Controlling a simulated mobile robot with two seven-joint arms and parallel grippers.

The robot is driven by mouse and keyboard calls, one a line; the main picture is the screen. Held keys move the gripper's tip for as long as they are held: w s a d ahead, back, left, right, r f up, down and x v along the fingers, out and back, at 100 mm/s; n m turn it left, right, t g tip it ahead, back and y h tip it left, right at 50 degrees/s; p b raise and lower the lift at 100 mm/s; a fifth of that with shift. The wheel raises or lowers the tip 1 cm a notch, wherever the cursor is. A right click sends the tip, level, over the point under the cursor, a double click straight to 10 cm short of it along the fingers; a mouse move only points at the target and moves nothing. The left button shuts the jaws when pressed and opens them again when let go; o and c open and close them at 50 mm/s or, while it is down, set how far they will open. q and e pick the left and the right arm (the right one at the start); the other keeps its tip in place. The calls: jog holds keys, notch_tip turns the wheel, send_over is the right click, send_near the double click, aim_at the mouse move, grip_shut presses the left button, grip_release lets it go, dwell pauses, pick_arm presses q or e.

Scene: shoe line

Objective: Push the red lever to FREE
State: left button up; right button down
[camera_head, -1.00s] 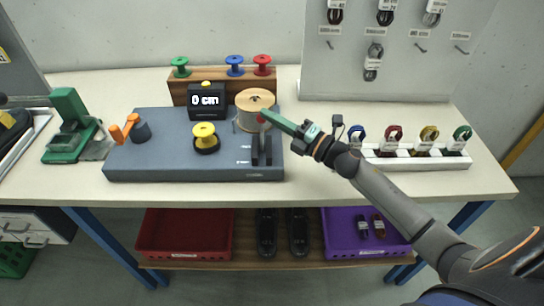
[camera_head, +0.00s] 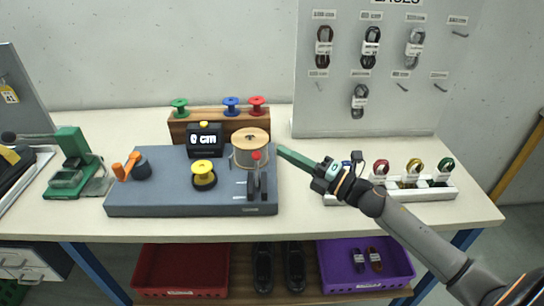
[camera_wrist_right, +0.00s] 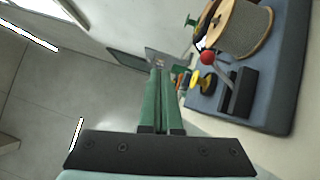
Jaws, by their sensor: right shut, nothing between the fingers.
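The red-knobbed lever (camera_head: 256,156) stands roughly upright in a dark slotted bracket at the right end of the blue-grey machine base (camera_head: 150,207). Small white marks beside the bracket are too small to read. My right gripper (camera_head: 281,150) is shut and empty, its green fingers just right of the red knob with a small gap visible. In the right wrist view the shut fingers (camera_wrist_right: 159,75) point ahead, and the red knob (camera_wrist_right: 207,57) lies to their right, apart from them. My left gripper is not in view.
A tan spool (camera_head: 250,150) stands right behind the lever. A white rack of laces (camera_head: 420,193) sits near my right forearm.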

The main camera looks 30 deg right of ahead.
jog(key=shift+s+d+r, duration=0.3)
jog(key=shift+s+d, duration=0.05)
jog(key=shift+s, duration=0.25)
jog(key=shift+s+d+r, duration=0.3)
jog(key=shift+s+d, duration=0.1)
jog(key=shift+s, duration=0.2)
jog(key=shift+s+d+r, duration=0.3)
jog(key=shift+s+d, duration=0.05)
jog(key=shift+s, duration=0.25)
jog(key=shift+f+m+h, duration=0.1)
jog(key=shift+m+h, duration=0.2)
jog(key=shift+h, duration=0.1)
